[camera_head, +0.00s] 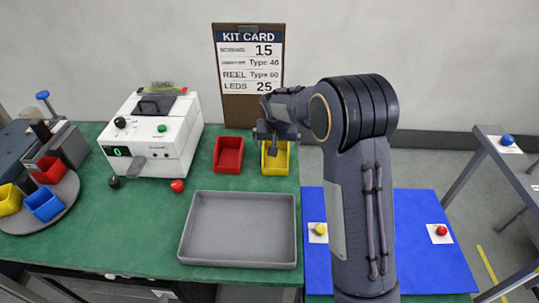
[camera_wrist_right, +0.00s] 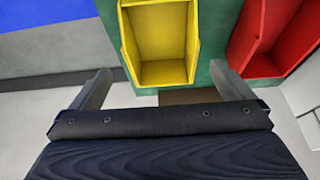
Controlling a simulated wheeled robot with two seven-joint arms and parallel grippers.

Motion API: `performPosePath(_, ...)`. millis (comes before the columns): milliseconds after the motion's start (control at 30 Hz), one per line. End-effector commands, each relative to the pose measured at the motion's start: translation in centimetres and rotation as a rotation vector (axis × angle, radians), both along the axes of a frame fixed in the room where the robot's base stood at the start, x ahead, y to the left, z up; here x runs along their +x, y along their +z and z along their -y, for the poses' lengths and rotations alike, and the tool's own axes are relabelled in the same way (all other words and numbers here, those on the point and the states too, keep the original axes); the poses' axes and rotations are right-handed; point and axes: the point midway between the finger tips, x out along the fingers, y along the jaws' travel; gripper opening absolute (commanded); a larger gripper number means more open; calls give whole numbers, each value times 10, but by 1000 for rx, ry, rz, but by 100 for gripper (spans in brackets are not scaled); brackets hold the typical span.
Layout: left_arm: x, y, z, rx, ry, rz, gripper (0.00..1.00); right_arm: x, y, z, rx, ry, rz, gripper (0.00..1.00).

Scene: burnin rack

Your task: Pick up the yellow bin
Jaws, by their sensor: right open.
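The yellow bin (camera_head: 275,166) stands on the green table near its back edge, beside a red bin. My right gripper (camera_head: 276,138) is over the back part of the yellow bin and hides some of it. In the right wrist view the yellow bin (camera_wrist_right: 160,45) appears beyond the open fingers of my right gripper (camera_wrist_right: 168,90), roughly centred between them. The bin looks empty, and nothing is held. My left gripper is not in view.
The red bin (camera_head: 228,155) is close on the left. A grey tray (camera_head: 240,262) lies in front. A white machine (camera_head: 150,137) stands left of the red bin. The kit card board (camera_head: 249,75) stands behind. A blue mat (camera_head: 430,270) lies to the right.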

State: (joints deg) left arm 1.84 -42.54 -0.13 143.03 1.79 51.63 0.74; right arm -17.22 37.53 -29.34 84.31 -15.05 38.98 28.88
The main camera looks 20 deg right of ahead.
Motion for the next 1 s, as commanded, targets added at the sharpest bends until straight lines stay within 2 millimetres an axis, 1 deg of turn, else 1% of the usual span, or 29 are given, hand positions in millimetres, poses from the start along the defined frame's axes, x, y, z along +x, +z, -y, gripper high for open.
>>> performPosePath(233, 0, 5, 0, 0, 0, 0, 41, 10, -24, 5, -8, 0, -4, 100)
performPosePath(333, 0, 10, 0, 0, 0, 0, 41, 14, -34, 6, -7, 0, -6, 100)
performPosePath(467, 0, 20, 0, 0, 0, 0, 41, 23, -52, 8, -5, -1, -6, 100)
performPosePath(567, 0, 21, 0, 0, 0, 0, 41, 28, -65, 11, -6, -1, -5, 100)
performPosePath(700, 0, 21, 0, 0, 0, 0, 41, 31, -72, 12, -4, 0, -1, 100)
performPosePath(867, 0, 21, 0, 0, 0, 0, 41, 31, -72, 11, -4, 0, -1, 100)
performPosePath(900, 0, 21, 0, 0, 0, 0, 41, 30, -72, 11, -4, 0, -1, 97)
performPosePath(1000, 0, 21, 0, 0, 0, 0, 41, 30, -72, 11, -4, 0, -1, 84)
